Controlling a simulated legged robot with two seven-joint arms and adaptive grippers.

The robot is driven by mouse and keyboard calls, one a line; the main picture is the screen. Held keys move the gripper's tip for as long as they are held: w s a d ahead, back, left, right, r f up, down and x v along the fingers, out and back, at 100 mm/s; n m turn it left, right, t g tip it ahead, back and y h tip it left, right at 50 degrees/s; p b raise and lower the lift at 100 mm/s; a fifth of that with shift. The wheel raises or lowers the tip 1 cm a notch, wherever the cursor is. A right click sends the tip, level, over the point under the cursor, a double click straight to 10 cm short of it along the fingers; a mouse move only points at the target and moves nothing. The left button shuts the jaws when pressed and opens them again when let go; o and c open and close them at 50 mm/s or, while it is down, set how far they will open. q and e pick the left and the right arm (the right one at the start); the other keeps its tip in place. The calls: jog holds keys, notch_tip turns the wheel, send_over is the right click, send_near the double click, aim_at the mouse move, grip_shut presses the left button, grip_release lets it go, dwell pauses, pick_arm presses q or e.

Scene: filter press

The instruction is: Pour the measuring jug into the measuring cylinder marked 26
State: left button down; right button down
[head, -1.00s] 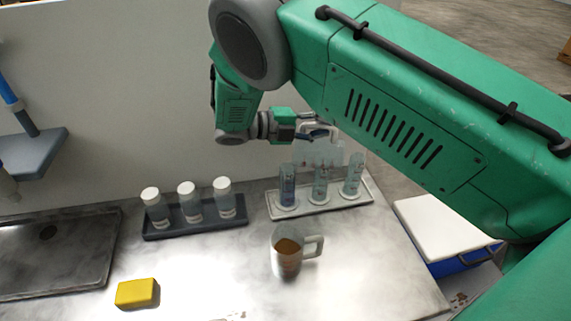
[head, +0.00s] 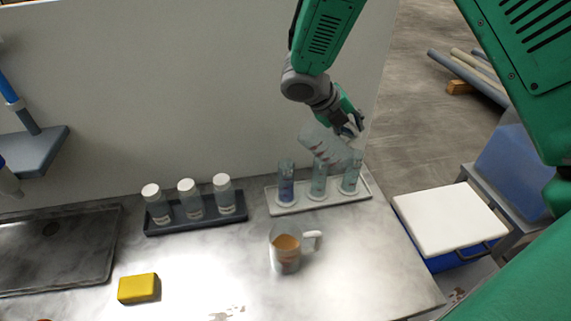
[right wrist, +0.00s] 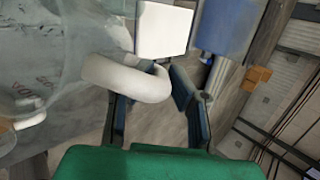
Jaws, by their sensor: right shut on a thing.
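The clear measuring jug (head: 325,146) is held tilted above the cylinder tray, with its lower end close over the right-hand cylinder. My right gripper (head: 350,124) is shut on its handle; the pale handle (right wrist: 125,78) also shows between the fingers in the right wrist view. Three measuring cylinders stand upright: a left one (head: 286,184) with bluish contents, a middle one (head: 318,184) and a right one (head: 350,180). Their markings are too small to read. I cannot make out liquid in the jug or a stream from it. My left gripper is not in view.
The cylinders stand in a white tray (head: 305,208). A mug-like jug with brown liquid (head: 286,252) stands in front. A dark rack (head: 180,229) holds three white-capped bottles. A yellow sponge-like block (head: 138,288) lies front left. A blue box with white lid (head: 450,225) stands right.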

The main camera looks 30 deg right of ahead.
jog(key=shift+s+d+f+t+y, duration=0.25)
jog(key=shift+d+t+y, duration=0.2)
jog(key=shift+y, duration=0.35)
jog(key=s+d+f+m+t+y+b, duration=0.1)
jog(key=s+d+f+t+y+b, duration=0.1)
jog(key=d+f+t+y+b, duration=0.2)
notch_tip(320, 180, down, 2)
jog(key=y+b, duration=0.1)
jog(key=b, duration=0.1)
jog(key=shift+s+d+f+m+y+b, duration=0.2)
jog(key=shift+s+m+y+b, duration=0.05)
jog(key=shift+m+y+b, duration=0.15)
jog(key=shift+t, duration=0.25)
